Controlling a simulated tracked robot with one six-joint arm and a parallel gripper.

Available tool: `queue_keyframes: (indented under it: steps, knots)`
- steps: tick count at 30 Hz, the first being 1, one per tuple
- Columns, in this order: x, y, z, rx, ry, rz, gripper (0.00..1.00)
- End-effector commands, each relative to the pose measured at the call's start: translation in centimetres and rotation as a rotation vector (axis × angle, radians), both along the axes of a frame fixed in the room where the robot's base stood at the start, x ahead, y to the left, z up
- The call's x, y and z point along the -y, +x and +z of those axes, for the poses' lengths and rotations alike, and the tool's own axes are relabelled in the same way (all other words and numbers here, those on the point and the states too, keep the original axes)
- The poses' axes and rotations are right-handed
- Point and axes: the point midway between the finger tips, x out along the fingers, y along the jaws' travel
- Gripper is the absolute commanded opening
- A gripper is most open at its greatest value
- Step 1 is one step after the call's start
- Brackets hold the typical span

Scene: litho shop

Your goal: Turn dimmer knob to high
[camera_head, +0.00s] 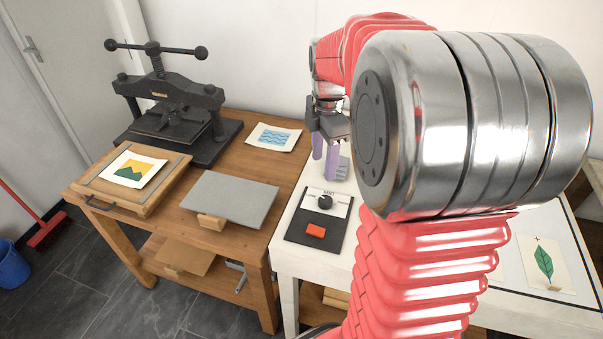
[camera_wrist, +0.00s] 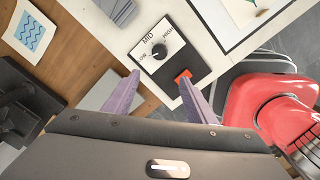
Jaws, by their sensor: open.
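The dimmer knob (camera_wrist: 159,50) is a black round knob on a white plate marked LOW, MID and HIGH; its pointer setting is too small to tell. In the head view the knob (camera_head: 325,202) sits on a dark control box (camera_head: 300,229) with a red button (camera_head: 315,230). The red button (camera_wrist: 183,76) also shows in the wrist view. My gripper (camera_head: 325,155) is open and empty, its purple fingers above and behind the box. In the wrist view my gripper (camera_wrist: 161,77) has its fingertips apart, with the knob beyond them and no contact visible.
The box lies on a white table (camera_head: 290,259) beside a wooden bench (camera_head: 190,210). The bench holds a black press (camera_head: 170,105), a grey plate (camera_head: 232,198) and a wave print (camera_head: 273,137). A leaf print (camera_head: 545,262) lies right.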

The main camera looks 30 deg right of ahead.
Motion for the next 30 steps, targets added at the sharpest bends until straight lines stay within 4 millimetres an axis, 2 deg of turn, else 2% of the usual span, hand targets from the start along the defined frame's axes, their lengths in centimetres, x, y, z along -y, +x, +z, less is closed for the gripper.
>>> queue_keyframes:
  steps: [3, 6, 20, 26, 30]
  knots:
    - [1.5, 0.4, -0.9, -0.024, 0.009, 0.073, 0.51]
    - [2.0, 0.6, -1.2, -0.03, 0.012, 0.104, 0.51]
    - [2.0, 0.5, -1.6, -0.031, 0.013, 0.109, 0.51]
    - [2.0, 0.5, -3.5, -0.033, 0.014, 0.108, 0.51]
    - [2.0, 0.5, -5.7, -0.033, 0.014, 0.108, 0.51]
